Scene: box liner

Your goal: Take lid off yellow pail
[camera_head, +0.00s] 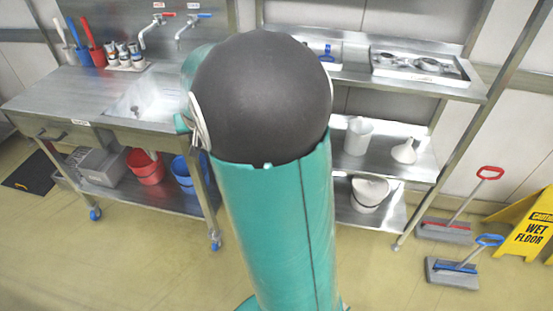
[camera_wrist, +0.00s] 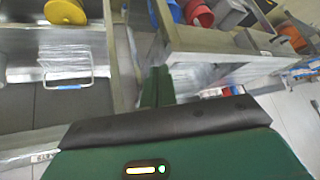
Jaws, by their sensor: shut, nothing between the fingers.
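A yellow round object (camera_wrist: 66,10) shows at the top left of the wrist view, cut off by the frame edge. It may be the yellow pail or its lid; I cannot tell which. No yellow pail shows in the head view, where my own arm covers the middle. My gripper (camera_wrist: 157,84) shows in the wrist view as narrow green fingers, shut and empty. It is to the right of the yellow object and apart from it, beside a steel bench.
In the wrist view a wire handle with a blue grip (camera_wrist: 68,86) is below the yellow object. The head view shows a sink bench (camera_head: 75,92), a red bucket (camera_head: 146,168), a white pail (camera_head: 369,194) on the right shelf, brushes and a wet-floor sign (camera_head: 532,228). Floor in front is clear.

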